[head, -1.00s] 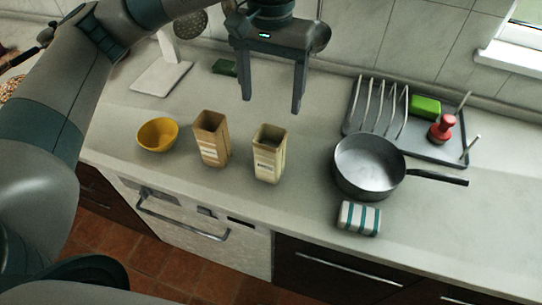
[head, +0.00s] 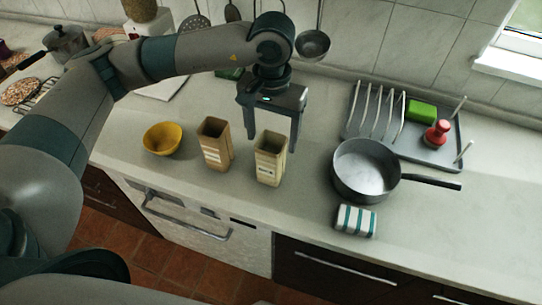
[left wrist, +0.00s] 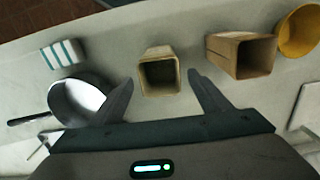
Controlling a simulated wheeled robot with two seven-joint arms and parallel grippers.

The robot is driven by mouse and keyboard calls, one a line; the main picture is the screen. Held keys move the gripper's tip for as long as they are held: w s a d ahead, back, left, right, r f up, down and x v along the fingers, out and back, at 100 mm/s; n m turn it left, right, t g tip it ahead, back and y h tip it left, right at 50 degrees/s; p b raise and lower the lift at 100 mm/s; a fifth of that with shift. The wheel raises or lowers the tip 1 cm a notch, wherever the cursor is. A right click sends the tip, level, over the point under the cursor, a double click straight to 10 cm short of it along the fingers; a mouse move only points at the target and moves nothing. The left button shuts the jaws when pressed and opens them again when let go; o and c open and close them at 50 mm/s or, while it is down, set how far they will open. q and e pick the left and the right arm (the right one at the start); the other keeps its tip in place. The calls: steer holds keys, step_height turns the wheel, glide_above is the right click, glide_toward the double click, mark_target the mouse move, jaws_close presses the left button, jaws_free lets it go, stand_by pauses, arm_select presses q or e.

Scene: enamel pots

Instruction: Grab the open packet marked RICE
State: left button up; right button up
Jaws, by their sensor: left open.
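Two open-topped paper packets stand upright on the counter. The paler one (head: 269,164) is on the right; the browner one (head: 215,150) is to its left. Both carry small labels too blurred to read, so I cannot tell which says RICE. My left gripper (head: 272,138) is open and empty, its fingers just behind and above the paler packet. In the left wrist view the paler packet (left wrist: 159,76) lies in line with the gap between the fingers, and the browner packet (left wrist: 243,57) is right of them. My right gripper is not in view.
A yellow bowl (head: 162,140) stands left of the packets. A grey pan (head: 364,171) and a striped cloth or sponge (head: 356,221) are to the right. Behind the pan is a grey rack tray (head: 428,146) with a green block and a red-topped item. Utensils hang on the wall.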

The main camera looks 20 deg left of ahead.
mark_target(271, 147)
arm_select(q)
steer(key=shift+f, duration=1.2)
steer(key=shift+p, duration=0.4)
steer(key=shift+s+f+p, duration=0.15)
steer(key=shift+f+p, duration=0.75)
steer(key=shift+p, duration=0.05)
step_height(271, 147, down, 3)
steer(key=shift+f+p, duration=0.2)
steer(key=shift+p, duration=0.5)
